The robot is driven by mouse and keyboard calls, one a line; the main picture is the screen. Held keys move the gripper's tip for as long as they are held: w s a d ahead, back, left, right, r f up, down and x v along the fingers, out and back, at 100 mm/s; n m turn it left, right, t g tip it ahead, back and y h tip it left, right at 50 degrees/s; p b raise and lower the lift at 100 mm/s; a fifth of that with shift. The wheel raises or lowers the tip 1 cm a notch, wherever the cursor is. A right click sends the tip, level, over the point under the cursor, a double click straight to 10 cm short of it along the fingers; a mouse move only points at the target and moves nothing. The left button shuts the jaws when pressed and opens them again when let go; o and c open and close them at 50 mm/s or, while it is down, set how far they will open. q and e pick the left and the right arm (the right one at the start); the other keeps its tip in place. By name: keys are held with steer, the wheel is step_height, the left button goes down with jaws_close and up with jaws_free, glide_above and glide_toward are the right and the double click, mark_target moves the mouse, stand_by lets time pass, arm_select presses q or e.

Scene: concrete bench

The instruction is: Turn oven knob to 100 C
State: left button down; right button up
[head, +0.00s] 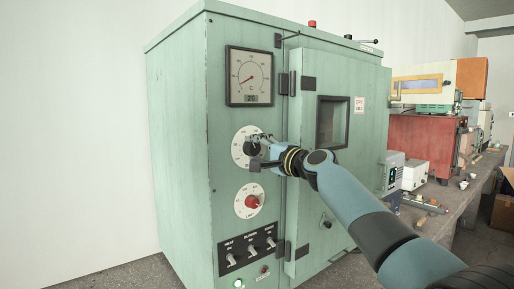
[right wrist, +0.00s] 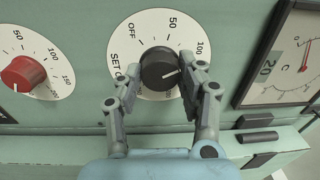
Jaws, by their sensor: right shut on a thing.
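The green oven (head: 178,120) stands against the wall. Its upper dial plate (right wrist: 133,30) is white, marked OFF, 50, 100 and SET. A black knob (right wrist: 158,66) sits at its centre. My right gripper (right wrist: 160,78) is shut on the black knob, one finger on each side. A short pale mark shows on the knob face near the right finger; its exact reading is hard to tell. In the head view, my right gripper (head: 262,152) covers part of the black knob (head: 249,148). The left gripper is not in view.
Below is a second dial with a red knob (head: 252,202), also in the wrist view (right wrist: 22,74). The gauge (head: 249,76) above has a display reading 20. Several switches (head: 250,250) sit lower. The oven door (head: 350,125) is close on the right.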

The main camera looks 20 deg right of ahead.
stand_by(0.3)
steer(key=o, duration=1.2)
steer(key=shift+d, duration=0.1)
steer(key=shift+c, duration=0.2)
steer(key=v, duration=1.2)
